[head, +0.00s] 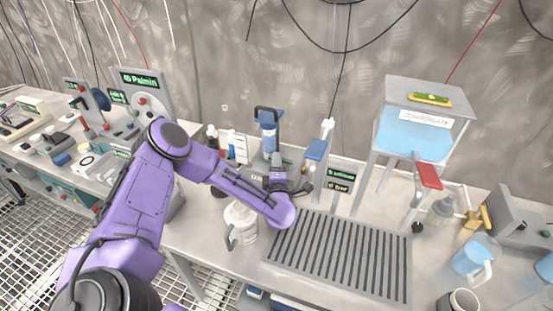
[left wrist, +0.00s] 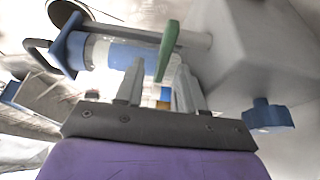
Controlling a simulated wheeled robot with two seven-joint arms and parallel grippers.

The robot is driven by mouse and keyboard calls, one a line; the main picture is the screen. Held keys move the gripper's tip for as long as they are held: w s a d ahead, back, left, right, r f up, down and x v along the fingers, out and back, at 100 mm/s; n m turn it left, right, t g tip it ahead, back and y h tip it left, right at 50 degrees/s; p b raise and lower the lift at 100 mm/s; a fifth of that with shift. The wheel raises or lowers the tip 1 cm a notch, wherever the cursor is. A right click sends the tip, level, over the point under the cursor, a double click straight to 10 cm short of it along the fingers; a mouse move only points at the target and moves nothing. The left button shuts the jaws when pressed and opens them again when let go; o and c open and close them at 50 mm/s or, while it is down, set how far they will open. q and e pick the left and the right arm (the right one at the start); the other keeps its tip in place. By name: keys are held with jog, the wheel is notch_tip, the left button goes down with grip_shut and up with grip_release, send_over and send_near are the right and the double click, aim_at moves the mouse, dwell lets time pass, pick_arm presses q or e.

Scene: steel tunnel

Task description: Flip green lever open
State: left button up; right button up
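The green lever (left wrist: 168,50) shows in the left wrist view as a slim green handle in front of a grey rod beside a clear tube with blue ends (left wrist: 105,52). Its lower end reaches down between the two fingers of my left gripper (left wrist: 157,78), nearer the right finger. The fingers are apart, and I cannot tell whether either touches the lever. In the head view my left gripper (head: 281,181) is at the back of the bench, in front of the blue-topped device (head: 268,130). The lever is hard to make out there. My right gripper is not in view.
A slatted drain grate (head: 340,255) lies right of my left arm, and a white mug (head: 240,222) stands left of it. A red lever (head: 428,176) and a blue-filled tank (head: 415,139) are to the right. A blue knob (left wrist: 268,115) sits right of the fingers.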

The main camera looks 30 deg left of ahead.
pick_arm(q)
jog(key=shift+x, duration=0.8)
jog(key=shift+d, duration=0.1)
grip_shut()
jog(key=shift+d+f+b, duration=0.1)
jog(key=shift+f+b, duration=0.1)
jog(key=shift+b, duration=0.15)
jog(key=shift+d+f+n+g+y+b, duration=0.1)
jog(key=shift+d+n+g+y+b, duration=0.05)
jog(key=shift+n+g+y+b, duration=0.5)
jog(key=shift+s+n+g+y+b, duration=0.25)
jog(key=shift+n+g+y+b, duration=0.1)
jog(key=shift+n+y, duration=0.15)
jog(key=shift+s+d+r+n+g+y, duration=0.15)
jog(key=shift+r+n+g+y, duration=0.2)
jog(key=shift+g+y, duration=0.25)
grip_release()
jog(key=shift+f, duration=0.1)
